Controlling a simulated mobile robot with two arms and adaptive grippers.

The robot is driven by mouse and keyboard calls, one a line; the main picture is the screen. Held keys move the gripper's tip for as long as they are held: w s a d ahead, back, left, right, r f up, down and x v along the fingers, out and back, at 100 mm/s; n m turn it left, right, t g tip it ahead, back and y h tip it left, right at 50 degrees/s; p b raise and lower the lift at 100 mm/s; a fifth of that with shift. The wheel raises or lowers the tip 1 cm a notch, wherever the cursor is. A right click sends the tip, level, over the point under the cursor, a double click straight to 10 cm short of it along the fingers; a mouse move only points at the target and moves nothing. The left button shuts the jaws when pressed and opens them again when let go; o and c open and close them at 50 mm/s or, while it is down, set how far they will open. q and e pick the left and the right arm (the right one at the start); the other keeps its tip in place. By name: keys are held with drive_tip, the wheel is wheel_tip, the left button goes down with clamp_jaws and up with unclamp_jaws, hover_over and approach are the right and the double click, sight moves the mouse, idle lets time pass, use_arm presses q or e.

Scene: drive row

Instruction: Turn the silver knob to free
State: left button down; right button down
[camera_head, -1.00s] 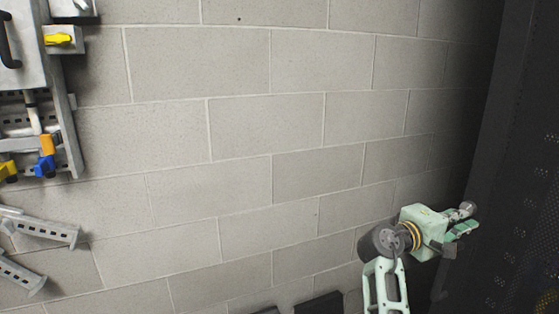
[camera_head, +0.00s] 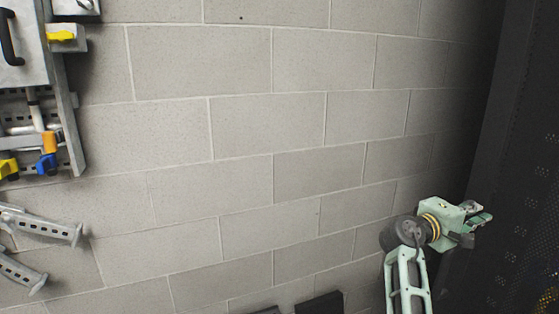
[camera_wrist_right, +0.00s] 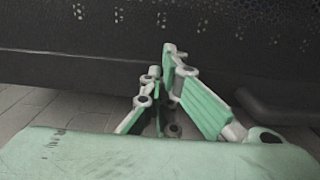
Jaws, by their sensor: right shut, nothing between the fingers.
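I cannot make out a silver knob for sure in either view now. My right gripper (camera_head: 484,216) is at the lower right of the head view, pale green, in front of the dark perforated panel. It is shut and empty. In the right wrist view its green-padded fingers (camera_wrist_right: 168,95) point towards the same dark panel, apart from any knob I can see. My left gripper is not in view.
A dark perforated panel (camera_head: 520,160) stands along the right side. Metal equipment with a yellow handle (camera_head: 61,36) and a blue-and-orange valve (camera_head: 47,160) hangs at the left. The block wall (camera_head: 240,130) between them is bare.

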drive_tip(key=shift+w+b, duration=0.4)
drive_tip(key=shift+b, duration=0.1)
idle(0.6)
drive_tip(key=shift+f, duration=0.25)
idle(0.3)
drive_tip(key=shift+f+b, duration=0.45)
drive_tip(key=shift+f, duration=0.6)
drive_tip(key=shift+s, duration=0.15)
drive_tip(key=p+v, duration=0.1)
drive_tip(key=v, duration=0.4)
drive_tip(key=shift+s+a+f, duration=0.1)
drive_tip(key=shift+s+a, duration=0.1)
idle(0.4)
